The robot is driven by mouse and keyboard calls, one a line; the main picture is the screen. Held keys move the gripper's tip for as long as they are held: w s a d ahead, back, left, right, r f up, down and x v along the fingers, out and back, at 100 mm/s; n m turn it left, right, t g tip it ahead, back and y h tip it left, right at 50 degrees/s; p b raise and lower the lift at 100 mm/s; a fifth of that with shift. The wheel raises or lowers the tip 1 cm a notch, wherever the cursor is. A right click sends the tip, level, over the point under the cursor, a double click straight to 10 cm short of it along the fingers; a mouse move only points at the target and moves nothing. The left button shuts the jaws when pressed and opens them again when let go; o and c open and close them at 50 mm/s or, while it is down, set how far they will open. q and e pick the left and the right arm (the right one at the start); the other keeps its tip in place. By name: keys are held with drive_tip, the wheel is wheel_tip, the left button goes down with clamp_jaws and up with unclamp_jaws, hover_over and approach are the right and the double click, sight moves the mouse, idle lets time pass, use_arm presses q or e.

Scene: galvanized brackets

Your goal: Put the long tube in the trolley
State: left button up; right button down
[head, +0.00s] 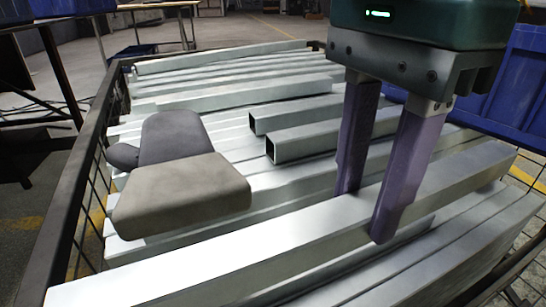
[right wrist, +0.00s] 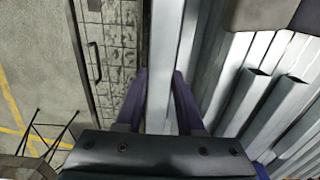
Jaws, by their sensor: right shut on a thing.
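The long tube (head: 250,240) is a pale galvanized square bar. It runs from the lower left to the right side of the head view, across the near part of the mesh-sided trolley (head: 70,215). My right gripper (head: 365,215) is shut on the tube, with one purple finger on each side. In the right wrist view, the tube (right wrist: 165,50) passes between the fingers, beside the trolley's mesh side (right wrist: 112,50). I cannot tell whether it touches the tubes below. My left gripper is not in view.
Several other galvanized tubes (head: 240,95) lie side by side in the trolley. A taupe pad (head: 185,195) and a darker grey pad (head: 172,137) lie on them at the left. Blue bins (head: 515,85) stand at the right. Open floor (head: 225,30) shows behind.

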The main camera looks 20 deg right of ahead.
wheel_tip(320, 180, down, 9)
drive_tip(key=b, duration=0.4)
drive_tip(key=shift+s, duration=0.1)
drive_tip(key=shift+f+b, duration=0.3)
drive_tip(key=shift+f, duration=0.2)
wheel_tip(320, 180, down, 4)
drive_tip(key=b, duration=0.2)
drive_tip(key=shift+f+b, duration=0.15)
drive_tip(key=shift+b, duration=0.15)
drive_tip(key=c, duration=1)
unclamp_jaws()
drive_tip(key=shift+f, duration=0.1)
drive_tip(key=o, duration=0.5)
